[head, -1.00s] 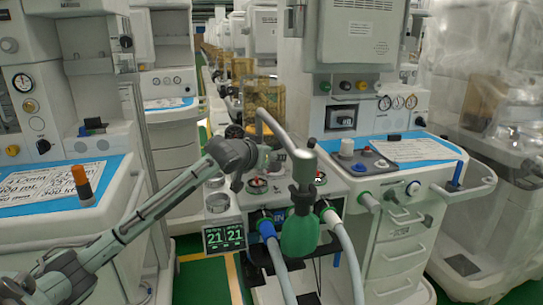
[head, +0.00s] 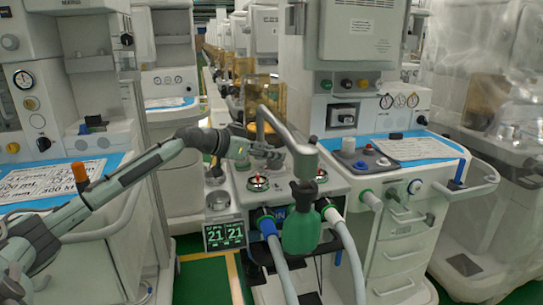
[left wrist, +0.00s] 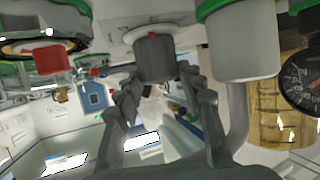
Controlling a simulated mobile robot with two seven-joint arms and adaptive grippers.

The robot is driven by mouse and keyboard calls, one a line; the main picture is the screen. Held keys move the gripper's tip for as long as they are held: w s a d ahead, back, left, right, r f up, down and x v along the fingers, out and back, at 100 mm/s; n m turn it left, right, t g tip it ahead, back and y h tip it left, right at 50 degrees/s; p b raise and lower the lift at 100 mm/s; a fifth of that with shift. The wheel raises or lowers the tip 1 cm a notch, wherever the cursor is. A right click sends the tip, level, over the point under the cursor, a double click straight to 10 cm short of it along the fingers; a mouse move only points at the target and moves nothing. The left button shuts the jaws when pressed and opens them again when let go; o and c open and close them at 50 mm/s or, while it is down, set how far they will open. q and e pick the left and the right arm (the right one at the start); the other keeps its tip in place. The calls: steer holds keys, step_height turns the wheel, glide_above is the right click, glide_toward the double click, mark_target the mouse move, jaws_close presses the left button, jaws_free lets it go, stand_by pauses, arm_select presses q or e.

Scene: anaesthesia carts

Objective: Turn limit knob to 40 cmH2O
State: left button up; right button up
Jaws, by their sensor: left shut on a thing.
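My left gripper (head: 280,155) reaches in from the left, beside the bent grey tube above the breathing unit. In the left wrist view, its two fingers (left wrist: 157,80) are shut on the sides of a dark grey knob (left wrist: 154,58) with a small red mark on its face. I take this for the limit knob; it sits on a pale round base (left wrist: 150,25). In the head view the knob is hidden behind the gripper and tube, and I cannot read its scale. My right gripper is in neither view.
The thick grey tube (head: 278,122) bends close over my fingers. A green bag (head: 300,230) hangs in front, beside blue and white hose connectors. A display (head: 225,235) shows 21 and 21. A dark round gauge (left wrist: 305,80) is near the gripper's right side in the wrist view.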

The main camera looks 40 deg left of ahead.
arm_select(q)
steer(key=m+h, duration=0.1)
steer(key=m+g+h+b, duration=0.2)
steer(key=shift+w+a+m+h, duration=0.2)
steer(key=shift+a+m+h, duration=0.1)
steer(key=shift+h, duration=0.1)
steer(key=shift+m+g+h, duration=0.3)
steer(key=shift+m+h, duration=0.1)
steer(key=shift+w+r+m+g+h, duration=0.1)
steer(key=shift+m+g+h, duration=0.5)
steer(key=shift+m, duration=0.2)
steer(key=shift+a+m+g+h, duration=0.1)
steer(key=shift+m+g+h, duration=0.6)
steer(key=shift+m+g, duration=0.2)
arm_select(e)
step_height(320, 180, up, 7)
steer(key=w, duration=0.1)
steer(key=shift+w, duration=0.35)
arm_select(q)
steer(key=shift+f, duration=0.2)
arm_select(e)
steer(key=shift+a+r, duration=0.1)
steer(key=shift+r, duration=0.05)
arm_select(q)
steer(key=o, duration=1.2)
